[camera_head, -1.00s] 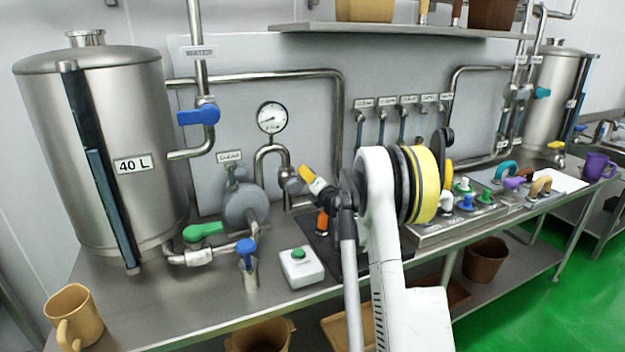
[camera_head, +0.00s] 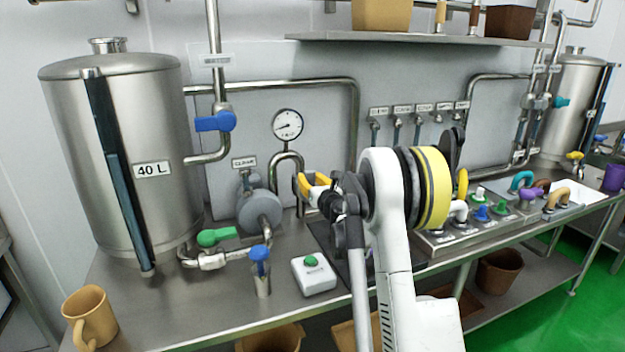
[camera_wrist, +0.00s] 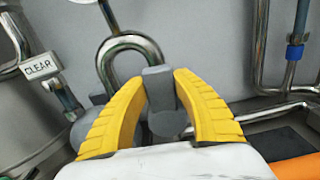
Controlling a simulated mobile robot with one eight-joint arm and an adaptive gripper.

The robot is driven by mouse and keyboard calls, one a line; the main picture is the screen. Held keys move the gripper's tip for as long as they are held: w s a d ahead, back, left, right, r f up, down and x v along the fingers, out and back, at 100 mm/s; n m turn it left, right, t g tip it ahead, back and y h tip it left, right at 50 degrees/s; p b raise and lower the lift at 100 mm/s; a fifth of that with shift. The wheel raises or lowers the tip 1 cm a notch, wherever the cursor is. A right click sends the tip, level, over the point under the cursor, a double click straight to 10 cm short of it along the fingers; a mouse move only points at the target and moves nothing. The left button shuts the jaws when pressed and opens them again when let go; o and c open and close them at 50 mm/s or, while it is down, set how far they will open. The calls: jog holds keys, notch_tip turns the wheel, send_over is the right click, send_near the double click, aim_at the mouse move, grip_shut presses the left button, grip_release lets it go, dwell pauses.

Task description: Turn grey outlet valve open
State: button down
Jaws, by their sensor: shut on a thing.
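The grey outlet valve's handle (camera_wrist: 158,92) stands upright between the two yellow fingers of my gripper (camera_wrist: 160,88) in the wrist view. The fingers are closed in on it from both sides, and its lower part widens into a grey body. In the head view my gripper (camera_head: 308,188) is at the curved steel pipe (camera_head: 287,158), just right of the grey round pump (camera_head: 259,210). There the fingers and my wrist hide most of the valve. The curved pipe also shows behind the handle in the wrist view (camera_wrist: 128,44).
A pressure gauge (camera_head: 287,124) is above the gripper. A green-handled valve (camera_head: 216,237), a blue-handled valve (camera_head: 260,255) and a white box with a green button (camera_head: 313,274) are at lower left. An orange thing (camera_wrist: 298,168) lies close at right in the wrist view.

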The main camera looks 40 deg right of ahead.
jog(key=shift+a+n, duration=0.25)
jog(key=shift+n, duration=0.15)
jog(key=c, duration=1)
grip_release()
jog(key=shift+w, duration=0.15)
jog(key=v, duration=1.2)
jog(key=shift+a, duration=0.1)
